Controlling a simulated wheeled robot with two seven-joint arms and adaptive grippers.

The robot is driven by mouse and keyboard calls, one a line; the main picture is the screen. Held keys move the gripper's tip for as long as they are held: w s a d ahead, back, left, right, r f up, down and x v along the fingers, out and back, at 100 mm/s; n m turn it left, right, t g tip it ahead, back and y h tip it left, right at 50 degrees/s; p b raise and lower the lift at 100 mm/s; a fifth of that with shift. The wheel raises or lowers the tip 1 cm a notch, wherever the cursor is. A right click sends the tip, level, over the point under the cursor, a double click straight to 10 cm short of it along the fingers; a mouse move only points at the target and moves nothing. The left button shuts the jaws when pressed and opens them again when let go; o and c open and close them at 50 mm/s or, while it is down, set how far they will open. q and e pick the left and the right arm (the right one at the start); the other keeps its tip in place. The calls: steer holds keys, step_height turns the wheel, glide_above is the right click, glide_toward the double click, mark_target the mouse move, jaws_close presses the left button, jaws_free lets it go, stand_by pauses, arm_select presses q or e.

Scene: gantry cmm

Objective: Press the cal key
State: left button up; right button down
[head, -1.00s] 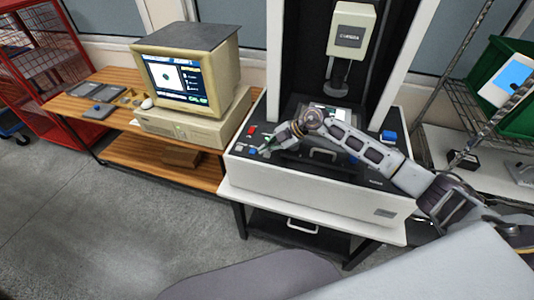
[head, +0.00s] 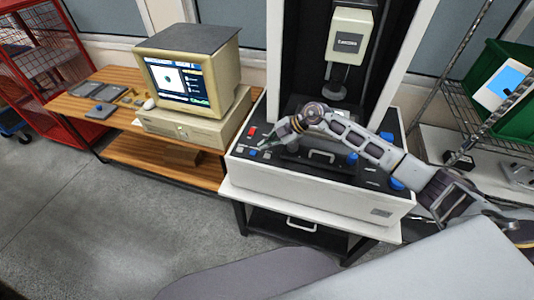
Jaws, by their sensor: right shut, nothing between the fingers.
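The measuring machine (head: 300,186) stands on a white-topped bench, with a dark control panel on its front left. The panel carries a red key (head: 252,131), a blue key (head: 253,153) and small pale keys (head: 240,149). Their labels are too small to read, so I cannot tell which is the cal key. My right gripper (head: 264,146) is shut and empty, pointing down-left at the panel, close over the keys. I cannot tell whether its tips touch one. My right arm hides part of the machine bed. My left gripper is out of view.
A computer monitor (head: 179,79) stands on a wooden desk (head: 122,118) to the left. The machine's probe head (head: 350,38) hangs above its bed. Blue knobs (head: 388,135) sit at the machine's right. A wire rack with a green bin (head: 518,105) is at right.

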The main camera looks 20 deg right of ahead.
steer(key=shift+r+p, duration=0.55)
steer(key=shift+r, duration=0.25)
stand_by(0.4)
